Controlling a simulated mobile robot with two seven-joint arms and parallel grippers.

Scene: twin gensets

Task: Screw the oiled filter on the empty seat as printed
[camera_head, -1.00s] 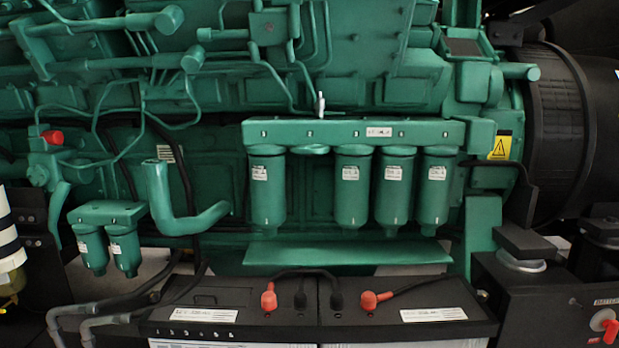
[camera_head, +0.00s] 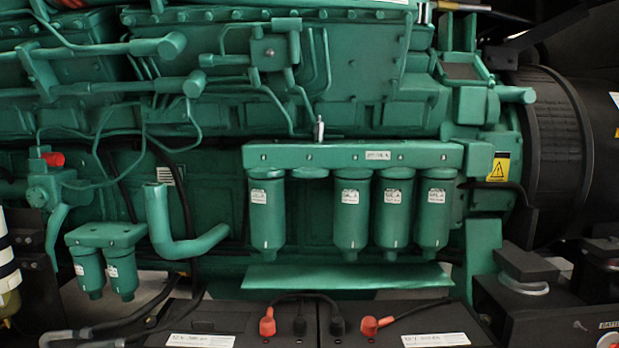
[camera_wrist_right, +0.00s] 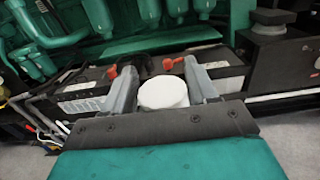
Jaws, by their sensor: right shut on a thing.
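A green filter header (camera_head: 340,156) runs along the engine in the head view, with several green canister filters with white labels hanging below it. Its empty seat (camera_head: 310,173) is the second place from the left, between the leftmost filter (camera_head: 266,212) and the filter right of it (camera_head: 352,213). In the right wrist view my right gripper (camera_wrist_right: 161,72) is shut on a white, round-ended thing (camera_wrist_right: 163,94), probably the filter seen end-on. Its far side is hidden, so any oil or print on it cannot be seen. My left gripper is in neither view.
A green ledge (camera_head: 345,278) juts out below the filters. Black batteries (camera_head: 270,335) with red and black terminal caps stand in front. Two smaller filters (camera_head: 105,272) and a bent green pipe (camera_head: 170,235) are at left. A black box (camera_head: 545,305) stands at right.

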